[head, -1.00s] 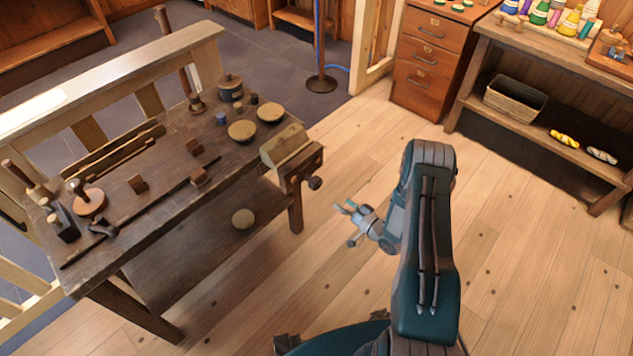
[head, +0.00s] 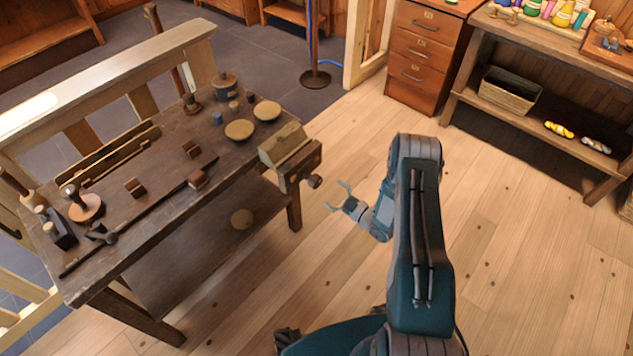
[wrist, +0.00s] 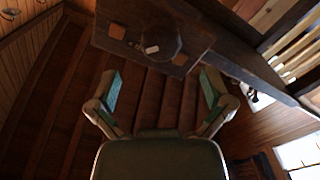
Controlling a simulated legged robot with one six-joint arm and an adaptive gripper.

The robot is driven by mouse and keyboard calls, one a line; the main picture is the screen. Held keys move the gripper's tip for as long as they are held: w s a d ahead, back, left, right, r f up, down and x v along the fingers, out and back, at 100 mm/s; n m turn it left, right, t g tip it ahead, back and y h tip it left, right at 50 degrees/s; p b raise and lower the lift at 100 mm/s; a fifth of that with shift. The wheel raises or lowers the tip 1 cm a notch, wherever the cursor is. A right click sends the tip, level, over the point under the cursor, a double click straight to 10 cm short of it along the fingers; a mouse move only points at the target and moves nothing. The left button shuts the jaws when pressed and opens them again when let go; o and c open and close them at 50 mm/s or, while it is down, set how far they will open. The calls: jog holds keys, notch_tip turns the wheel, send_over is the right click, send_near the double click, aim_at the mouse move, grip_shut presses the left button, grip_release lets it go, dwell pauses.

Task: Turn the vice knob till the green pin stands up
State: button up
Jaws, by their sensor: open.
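The vice (head: 300,165) is a dark wooden jaw at the right end of the workbench, below a pale wooden block. Its round dark knob (head: 315,181) sticks out to the right. In the wrist view the knob (wrist: 160,40) faces me on the dark vice front, with a small pale mark (wrist: 151,49) beside or on it. I cannot make out any green on it. My gripper (head: 337,196) is open and empty, just right of and slightly below the knob in the head view. In the wrist view its fingers (wrist: 160,88) are spread wide, apart from the knob.
The workbench (head: 160,215) carries bowls (head: 239,130), small blocks and hand tools. A drawer cabinet (head: 425,45) and a shelf bench (head: 555,75) stand at the back right. The wooden floor (head: 510,220) right of my arm is clear.

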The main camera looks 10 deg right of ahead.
aim_at(319, 184)
jog(key=x, duration=0.7)
jog(key=shift+a, duration=0.1)
jog(key=c, duration=1.1)
